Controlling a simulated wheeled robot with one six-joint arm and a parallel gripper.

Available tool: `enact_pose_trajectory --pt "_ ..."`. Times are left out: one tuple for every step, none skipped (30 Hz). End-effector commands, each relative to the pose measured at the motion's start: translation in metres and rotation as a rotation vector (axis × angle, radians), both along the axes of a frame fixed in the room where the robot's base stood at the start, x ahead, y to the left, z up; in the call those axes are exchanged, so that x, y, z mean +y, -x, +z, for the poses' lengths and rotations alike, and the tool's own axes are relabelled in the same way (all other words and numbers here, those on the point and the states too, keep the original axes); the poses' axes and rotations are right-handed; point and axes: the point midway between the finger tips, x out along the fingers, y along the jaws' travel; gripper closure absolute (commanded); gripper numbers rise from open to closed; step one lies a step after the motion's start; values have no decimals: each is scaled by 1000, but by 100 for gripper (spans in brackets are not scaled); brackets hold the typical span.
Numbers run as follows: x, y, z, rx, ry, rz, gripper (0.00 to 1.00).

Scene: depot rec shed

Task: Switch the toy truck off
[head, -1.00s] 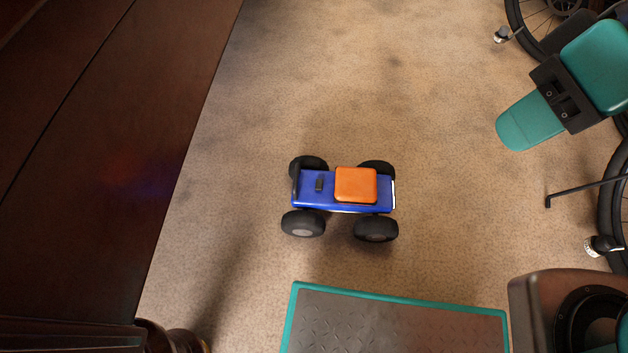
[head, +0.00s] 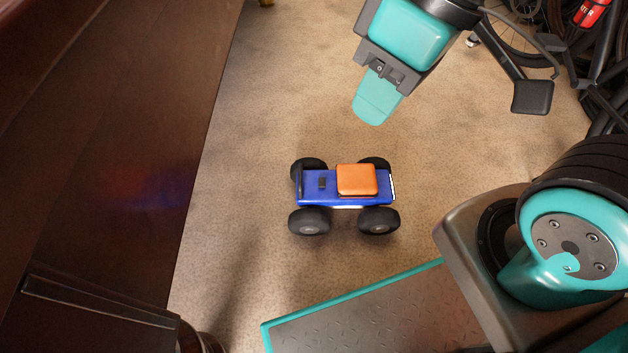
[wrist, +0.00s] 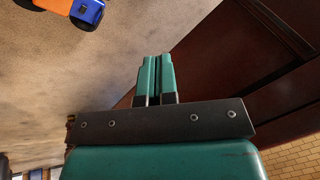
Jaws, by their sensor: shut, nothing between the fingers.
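The toy truck (head: 342,202) stands upright on the carpet in the head view. It has a blue body, an orange block on top and black wheels. A small dark switch (head: 322,183) sits on the blue deck left of the orange block; I cannot tell its position. My gripper (head: 370,110) is shut and empty, beyond the truck and apart from it. In the wrist view my gripper's two teal fingers (wrist: 156,58) lie close together, and part of the truck (wrist: 87,11) shows at the top left edge.
A dark wooden piece of furniture (head: 110,160) runs along the left. Bicycle wheels and frames (head: 595,95) stand at the top right, with a black pedal (head: 532,97) sticking out. Open carpet (head: 285,80) lies around the truck.

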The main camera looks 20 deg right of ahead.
Motion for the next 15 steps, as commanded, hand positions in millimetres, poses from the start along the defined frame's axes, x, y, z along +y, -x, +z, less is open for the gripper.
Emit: enact_pose_trajectory --pt "0 0 0 0 0 0 100" --pt "0 0 0 0 0 -1 100" --pt "0 -1 -1 3 1 -8 100" --pt "0 -4 -1 8 2 -19 100" --pt "1 -7 -2 17 4 -38 100" --pt "1 -14 -5 35 8 -77 100" --pt "1 -21 -8 52 13 -118 100" --pt "1 -30 -12 73 19 -169 100" --pt "2 -45 -18 108 30 -252 100" --pt "2 -57 -24 138 39 -324 100" --pt "2 -71 -32 171 51 -405 100" --pt "3 -91 -45 216 68 -521 100" --pt "3 -106 -56 249 82 -616 100" --pt "2 -121 -67 283 96 -712 100" --pt "1 -141 -85 325 115 -843 100"
